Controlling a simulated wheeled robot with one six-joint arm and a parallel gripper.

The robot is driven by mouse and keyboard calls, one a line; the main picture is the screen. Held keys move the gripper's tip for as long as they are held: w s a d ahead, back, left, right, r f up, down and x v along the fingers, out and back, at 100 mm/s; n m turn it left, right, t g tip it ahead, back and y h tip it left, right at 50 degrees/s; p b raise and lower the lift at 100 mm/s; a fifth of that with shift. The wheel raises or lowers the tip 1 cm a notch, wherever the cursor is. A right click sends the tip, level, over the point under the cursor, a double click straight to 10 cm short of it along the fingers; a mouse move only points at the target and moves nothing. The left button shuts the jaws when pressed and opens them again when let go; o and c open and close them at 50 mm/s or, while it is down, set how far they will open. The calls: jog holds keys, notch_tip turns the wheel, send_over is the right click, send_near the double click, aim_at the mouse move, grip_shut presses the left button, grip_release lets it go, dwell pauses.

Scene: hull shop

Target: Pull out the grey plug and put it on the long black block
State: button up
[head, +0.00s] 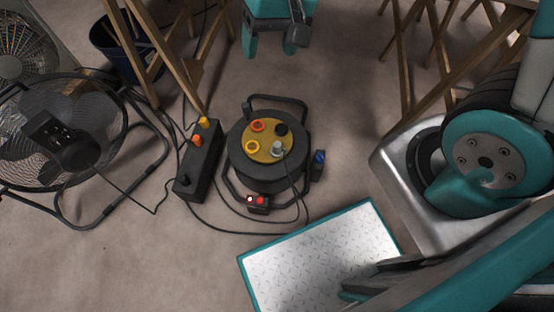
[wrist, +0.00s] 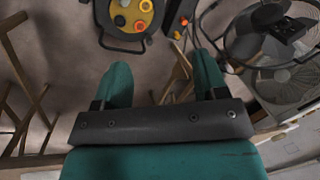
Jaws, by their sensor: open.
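The grey plug (head: 277,149) sits in the yellow face of a black cable reel (head: 234,168), with a dark cable running from it. In the wrist view the plug (wrist: 125,3) shows at the top edge, partly cut off. The long black block (head: 190,178) lies on the floor left of the reel, with orange and yellow pieces at its far end; it is partly seen in the wrist view. My gripper (head: 276,52) is open and empty beyond the reel, its two teal fingers (wrist: 160,65) apart and clear of the plug.
The reel face also bears an orange ring (head: 258,126), a yellow ring (head: 251,146) and a black piece (head: 281,130). A blue connector (head: 319,158) and a small button box (head: 258,204) are beside the reel. A fan (head: 60,140) stands left; wooden trestles stand behind. Cables cross the floor.

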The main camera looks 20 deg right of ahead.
jog(key=w+d+f+m+h+b, duration=0.1)
jog(key=w+f+m+b, duration=0.25)
jog(key=f+b, duration=1.2)
jog(key=m+h+b, duration=0.2)
jog(key=m+b, duration=0.1)
jog(key=b, duration=0.2)
send_over(277, 144)
notch_tip(277, 144, down, 27)
jog(key=shift+r, duration=0.15)
notch_tip(277, 144, down, 9)
jog(key=b, duration=0.6)
jog(key=shift+r+p, duration=0.1)
jog(key=shift+p, duration=0.25)
grip_shut()
